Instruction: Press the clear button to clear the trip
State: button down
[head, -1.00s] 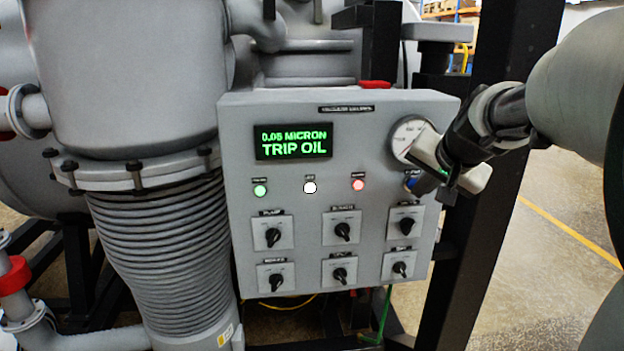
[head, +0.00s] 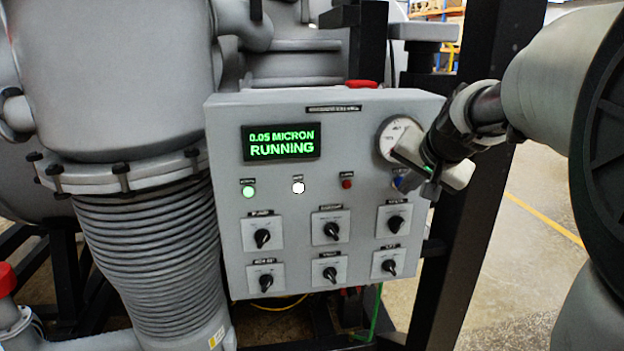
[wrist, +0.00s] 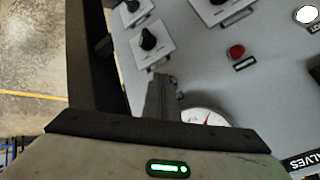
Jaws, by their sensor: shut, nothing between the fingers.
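The grey control panel (head: 365,270) faces me. Its green display (head: 281,142) reads "0.05 MICRON RUNNING". A blue button (head: 398,183) at the right end of the row is partly hidden by my gripper (head: 412,181); its label is unreadable. My gripper is shut and empty, with its fingertips at or very near that button; I cannot tell whether they touch.
The row also has a green lamp (head: 249,192), a white lamp (head: 298,187) and a dark red lamp (head: 347,184). Several black rotary knobs (head: 331,231) sit below. A round gauge (head: 388,141) is close to my gripper. A black frame post (head: 480,200) stands at the right.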

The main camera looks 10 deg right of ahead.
jog(key=shift+s+b, duration=0.4)
jog(key=shift+s, duration=0.35)
jog(key=shift+s, duration=0.15)
